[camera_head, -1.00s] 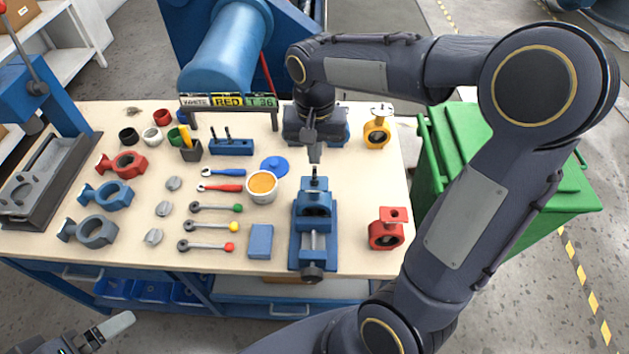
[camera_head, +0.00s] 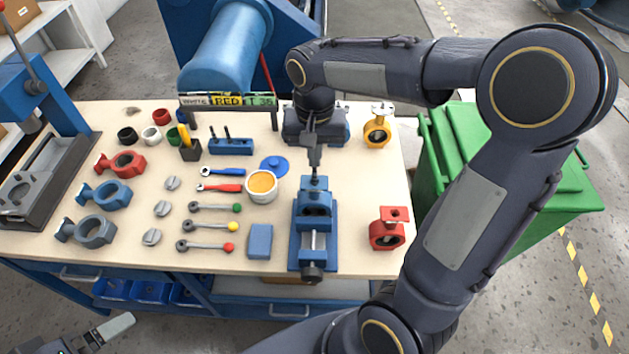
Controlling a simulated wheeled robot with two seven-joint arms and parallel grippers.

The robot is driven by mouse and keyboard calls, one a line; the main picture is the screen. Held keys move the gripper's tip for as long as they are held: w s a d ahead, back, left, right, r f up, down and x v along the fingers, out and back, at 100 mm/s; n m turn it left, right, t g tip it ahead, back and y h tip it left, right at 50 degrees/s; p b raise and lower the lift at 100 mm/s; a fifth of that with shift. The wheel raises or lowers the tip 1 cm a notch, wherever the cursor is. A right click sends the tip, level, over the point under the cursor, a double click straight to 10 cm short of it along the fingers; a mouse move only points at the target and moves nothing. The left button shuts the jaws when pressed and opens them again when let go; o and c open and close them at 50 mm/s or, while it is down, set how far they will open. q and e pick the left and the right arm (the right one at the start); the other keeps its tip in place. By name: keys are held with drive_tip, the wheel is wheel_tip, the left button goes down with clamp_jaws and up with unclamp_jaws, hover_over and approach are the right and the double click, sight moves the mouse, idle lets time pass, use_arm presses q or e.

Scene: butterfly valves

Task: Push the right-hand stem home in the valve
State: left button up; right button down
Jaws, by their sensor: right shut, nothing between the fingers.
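A blue valve (camera_head: 317,199) is held in the blue vise (camera_head: 300,252) at the front of the bench. A dark stem (camera_head: 315,184) stands upright out of its top; how deep it sits is too small to tell. My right gripper (camera_head: 315,168) is shut and empty, pointing down directly over the stem. Its tips are at or just above the stem's top; I cannot tell whether they touch. My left gripper (camera_head: 116,328) is at the bottom left edge, away from the bench top, only partly in view.
A paint can (camera_head: 262,195) and a blue block (camera_head: 260,242) are left of the vise. A red valve (camera_head: 387,230) is at right, a yellow one (camera_head: 377,131) behind. Handles and other valve bodies lie at left. The bench between vise and red valve is clear.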

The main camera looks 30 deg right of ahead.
drive_tip(key=shift+s+f+b, duration=0.1)
drive_tip(key=shift+f+b, duration=1.05)
drive_tip(key=shift+f, duration=0.5)
idle(0.3)
drive_tip(key=shift+r, duration=0.2)
idle(0.5)
wheel_tip(320, 180, up, 8)
drive_tip(key=p, duration=0.7)
idle(0.5)
drive_tip(key=s+a+n+t+y, duration=0.2)
drive_tip(key=s, duration=0.6)
drive_tip(key=s+a+n+t+y, duration=0.1)
drive_tip(key=s+a+n+t, duration=0.1)
drive_tip(key=s, duration=0.6)
drive_tip(key=shift+s+r+n+t+y, duration=0.4)
drive_tip(key=shift+r+t, duration=0.05)
drive_tip(key=shift+t, duration=0.35)
